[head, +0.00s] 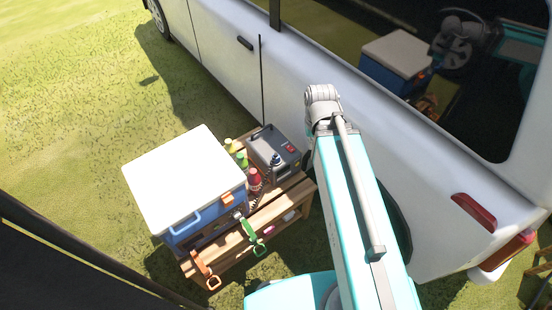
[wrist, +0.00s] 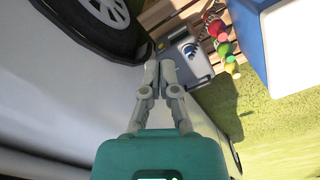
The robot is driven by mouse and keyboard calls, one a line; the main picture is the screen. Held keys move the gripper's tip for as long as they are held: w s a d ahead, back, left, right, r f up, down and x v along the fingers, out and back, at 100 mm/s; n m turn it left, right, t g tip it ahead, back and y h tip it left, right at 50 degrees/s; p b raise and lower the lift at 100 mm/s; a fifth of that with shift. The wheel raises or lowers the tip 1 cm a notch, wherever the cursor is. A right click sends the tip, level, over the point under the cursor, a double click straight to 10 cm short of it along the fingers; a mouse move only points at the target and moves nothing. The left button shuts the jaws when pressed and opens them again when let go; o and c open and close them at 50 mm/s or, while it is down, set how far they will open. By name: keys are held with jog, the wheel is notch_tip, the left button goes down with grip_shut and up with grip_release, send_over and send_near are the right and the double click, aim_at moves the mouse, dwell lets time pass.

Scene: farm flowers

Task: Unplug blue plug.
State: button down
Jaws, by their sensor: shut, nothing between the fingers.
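A grey power box (head: 262,143) with a red switch stands on the wooden bench beside the van. A small dark blue plug (head: 276,159) shows on its front part. In the wrist view the power box (wrist: 185,75) lies just beyond my fingers, and the blue plug (wrist: 192,51) shows on it, up and right of the fingertips. My gripper (wrist: 158,66) is shut and empty, apart from the plug. In the head view the gripper is hidden behind my arm. A coiled dark cord shows near the plug.
A blue cooler with a white lid (head: 185,180) stands left on the wooden bench (head: 278,208). Several coloured bottles (head: 243,160) stand between cooler and power box. Orange and green straps hang at the front. The white van (head: 400,125) stands close on the right.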

jog(key=c, duration=1)
grip_release()
jog(key=shift+c, duration=0.2)
jog(key=o, duration=0.5)
jog(key=shift+w+a+f+b, duration=0.1)
jog(key=shift+w+f+b, duration=0.2)
jog(key=shift+f+b, duration=0.15)
jog(key=shift+c, duration=0.2)
jog(key=o, duration=0.4)
jog(key=shift+w+a+f+m+b, duration=0.2)
jog(key=shift+w+f+m+b, duration=0.2)
jog(key=shift+w+f+b, duration=0.3)
jog(key=shift+c, duration=0.2)
jog(key=m+b, duration=1)
jog(key=b, duration=1.1)
send_over(276, 154)
jog(key=f, duration=2.1)
jog(key=shift+s+d+f, duration=0.15)
jog(key=shift+s+d, duration=0.1)
jog(key=shift+s, duration=0.15)
jog(key=shift+w+a+f+m+b, duration=0.25)
jog(key=shift+w+f+m+b, duration=0.15)
jog(key=shift+b, duration=0.1)
jog(key=shift+f, duration=0.15)
notch_tip(276, 154, down, 9)
jog(key=b, duration=0.9)
jog(key=shift+r, duration=0.2)
